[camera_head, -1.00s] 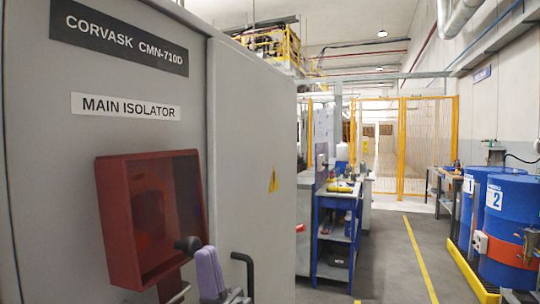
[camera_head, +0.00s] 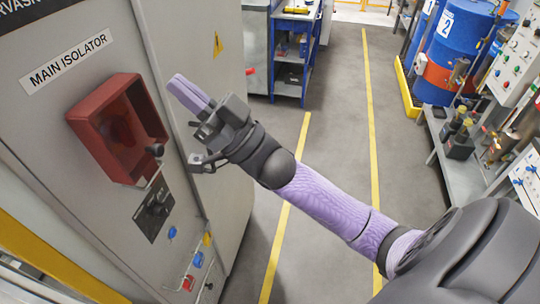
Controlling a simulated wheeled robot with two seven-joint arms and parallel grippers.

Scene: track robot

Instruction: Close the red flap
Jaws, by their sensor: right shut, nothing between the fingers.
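The red flap (camera_head: 92,125) is a hollow, box-like red cover with a dark see-through middle. It stands out from the grey cabinet front, under the MAIN ISOLATOR label (camera_head: 68,65). A black knob (camera_head: 155,150) on a thin metal bar is at its lower right. A black plate with a rotary switch (camera_head: 155,212) lies uncovered below it. My right gripper (camera_head: 178,83) has its lavender fingers together and empty. In the picture it is right of the flap's upper right edge, and it looks apart from it. My left gripper is out of view.
The grey cabinet (camera_head: 185,50) fills the left, with small coloured controls (camera_head: 190,262) low on its front. A blue workbench (camera_head: 290,55) stands behind it. A blue drum (camera_head: 450,50) and a side bench (camera_head: 455,150) line the right. The floor between is clear.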

